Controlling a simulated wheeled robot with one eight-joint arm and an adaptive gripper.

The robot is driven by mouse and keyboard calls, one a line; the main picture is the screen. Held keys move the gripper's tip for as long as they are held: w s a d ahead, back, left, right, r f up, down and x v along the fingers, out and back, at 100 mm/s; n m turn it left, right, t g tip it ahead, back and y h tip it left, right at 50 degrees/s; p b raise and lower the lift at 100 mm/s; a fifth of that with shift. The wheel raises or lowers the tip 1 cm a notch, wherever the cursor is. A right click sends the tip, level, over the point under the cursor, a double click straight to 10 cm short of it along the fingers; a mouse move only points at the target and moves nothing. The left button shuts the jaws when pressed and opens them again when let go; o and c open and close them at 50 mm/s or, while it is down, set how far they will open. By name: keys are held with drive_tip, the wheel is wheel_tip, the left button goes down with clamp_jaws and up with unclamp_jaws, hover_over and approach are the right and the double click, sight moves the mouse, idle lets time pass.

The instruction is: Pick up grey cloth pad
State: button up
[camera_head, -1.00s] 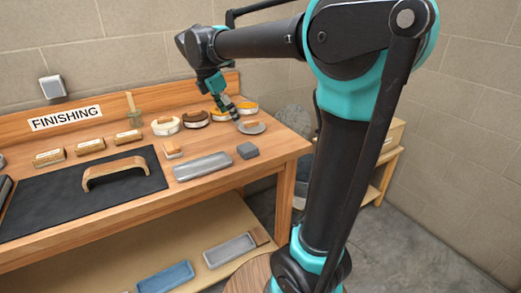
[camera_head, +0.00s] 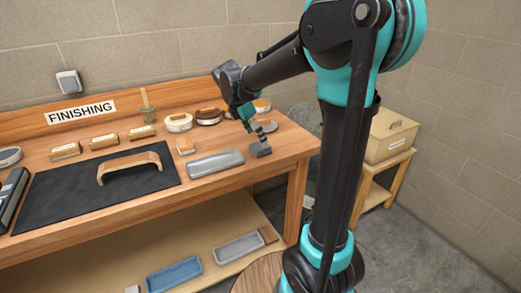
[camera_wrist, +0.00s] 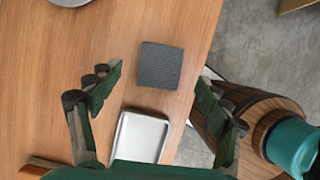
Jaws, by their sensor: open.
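The grey cloth pad (camera_head: 260,151) is a small dark square on the wooden bench, near its right end. In the wrist view the pad (camera_wrist: 160,65) lies flat, with a fine woven surface and all of its edges showing. My gripper (camera_head: 259,138) is above the pad in the head view and partly covers it there; the exact gap is hard to tell. In the wrist view my gripper (camera_wrist: 158,82) has its two fingers spread wide, on the left and right of the pad, with nothing between them.
A grey metal tray (camera_head: 215,163) lies just left of the pad; it also shows in the wrist view (camera_wrist: 125,135). A black mat (camera_head: 60,205) bears a curved wooden piece (camera_head: 128,164). Several jars and brushes stand behind. A box (camera_head: 391,140) sits on a stand to the right.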

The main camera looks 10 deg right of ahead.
sight(260, 146)
drive_tip(key=x, duration=0.5)
drive_tip(key=shift+s+a, duration=0.15)
drive_tip(key=shift+s, duration=0.05)
drive_tip(key=shift+c, duration=0.3)
drive_tip(key=c, duration=1)
drive_tip(key=shift+r, duration=0.1)
wheel_tip(260, 146, up, 20)
drive_tip(key=shift+f, duration=0.1)
